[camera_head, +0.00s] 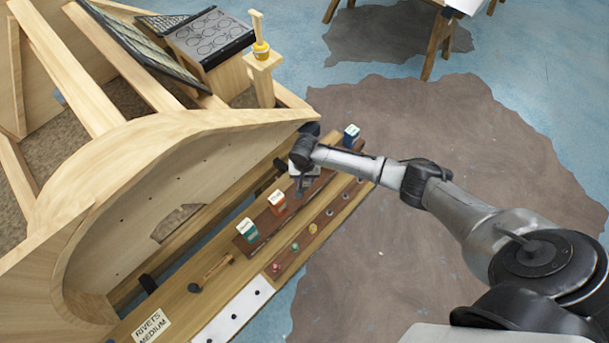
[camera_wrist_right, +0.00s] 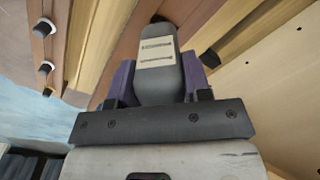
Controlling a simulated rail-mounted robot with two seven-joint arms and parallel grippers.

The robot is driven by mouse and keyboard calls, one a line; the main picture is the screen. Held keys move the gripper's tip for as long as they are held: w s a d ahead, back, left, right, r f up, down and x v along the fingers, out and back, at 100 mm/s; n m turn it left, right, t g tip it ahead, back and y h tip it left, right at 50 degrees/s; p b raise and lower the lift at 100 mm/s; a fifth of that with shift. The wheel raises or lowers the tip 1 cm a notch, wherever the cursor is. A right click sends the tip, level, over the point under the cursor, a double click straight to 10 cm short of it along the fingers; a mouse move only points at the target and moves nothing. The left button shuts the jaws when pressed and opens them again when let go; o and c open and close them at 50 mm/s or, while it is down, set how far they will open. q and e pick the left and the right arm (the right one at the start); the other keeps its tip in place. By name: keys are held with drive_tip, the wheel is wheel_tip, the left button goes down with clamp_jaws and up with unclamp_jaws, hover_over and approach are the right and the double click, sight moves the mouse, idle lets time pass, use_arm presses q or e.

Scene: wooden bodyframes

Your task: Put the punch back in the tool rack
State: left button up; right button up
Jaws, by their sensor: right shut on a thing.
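My right gripper (camera_head: 299,189) is over the bench ledge, just above the reddish-brown strip that carries the small boxes. In the right wrist view its purple fingers (camera_wrist_right: 152,84) are closed on a grey, rounded piece with a pale label, which I take to be the punch (camera_wrist_right: 158,82). A reddish-brown rack strip (camera_head: 325,222) with round holes and several small coloured tools runs along the ledge's outer edge. It looks like the tool rack. My left gripper is not in view.
Small boxes, orange (camera_head: 277,202), green (camera_head: 247,230) and blue (camera_head: 351,136), stand along the ledge. A hammer (camera_head: 212,272) and a "RIVETS MEDIUM" card (camera_head: 151,327) lie nearer. The large curved wooden frame (camera_head: 150,185) rises on the left. Open floor is on the right.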

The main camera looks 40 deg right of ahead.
drive_tip(key=shift+f, duration=0.25)
drive_tip(key=o, duration=1)
drive_tip(key=shift+o, duration=0.6)
